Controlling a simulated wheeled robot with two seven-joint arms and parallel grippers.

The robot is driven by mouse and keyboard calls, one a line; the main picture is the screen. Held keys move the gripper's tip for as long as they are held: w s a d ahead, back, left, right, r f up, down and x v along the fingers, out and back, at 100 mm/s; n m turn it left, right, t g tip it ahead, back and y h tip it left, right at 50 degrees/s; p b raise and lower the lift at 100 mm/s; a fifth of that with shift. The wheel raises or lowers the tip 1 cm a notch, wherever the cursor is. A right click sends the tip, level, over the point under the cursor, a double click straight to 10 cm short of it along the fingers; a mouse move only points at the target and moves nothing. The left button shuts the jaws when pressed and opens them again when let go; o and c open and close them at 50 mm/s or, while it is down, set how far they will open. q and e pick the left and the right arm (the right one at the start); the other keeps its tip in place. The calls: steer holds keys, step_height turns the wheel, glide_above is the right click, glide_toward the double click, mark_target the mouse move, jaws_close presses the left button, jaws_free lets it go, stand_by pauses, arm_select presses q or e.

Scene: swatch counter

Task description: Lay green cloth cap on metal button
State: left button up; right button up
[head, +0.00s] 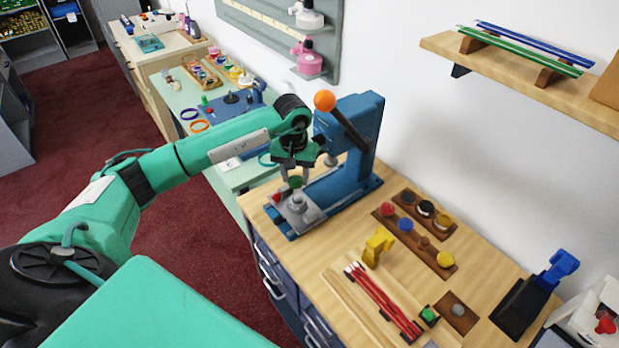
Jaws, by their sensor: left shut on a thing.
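My left gripper (293,178) is shut on the green cloth cap (296,182), a small dark green round piece. It is held at the front of the blue button press (350,140). The metal button (297,202) appears as a silvery round piece on the press's metal base plate, just below the cap in the picture. I cannot tell whether cap and button touch. The fingers partly cover the cap. My right gripper is not in view.
The press has an orange-knobbed lever (325,101) close to my left wrist. Wooden racks of coloured caps (408,233), a yellow clamp (378,246), red rods (383,300), and a small brown block with a grey disc (458,310) occupy the wooden counter (480,258). A wall shelf (500,70) hangs right.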

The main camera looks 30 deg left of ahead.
mark_target(297, 197)
arm_select(q)
steer(key=shift+w+f, duration=0.25)
steer(key=shift+w, duration=0.05)
steer(key=shift+f+b, duration=0.45)
steer(key=shift+f, duration=0.45)
steer(key=shift+f+b, duration=0.55)
steer(key=shift+f, duration=1.25)
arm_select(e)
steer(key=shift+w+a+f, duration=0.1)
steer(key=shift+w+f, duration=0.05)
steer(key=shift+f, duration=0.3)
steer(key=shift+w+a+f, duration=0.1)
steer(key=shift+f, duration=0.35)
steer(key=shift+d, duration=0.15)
arm_select(q)
steer(key=shift+f, duration=0.1)
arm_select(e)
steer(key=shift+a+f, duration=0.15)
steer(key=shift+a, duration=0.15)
arm_select(q)
steer(key=shift+f+b, duration=0.5)
steer(key=shift+b, duration=0.25)
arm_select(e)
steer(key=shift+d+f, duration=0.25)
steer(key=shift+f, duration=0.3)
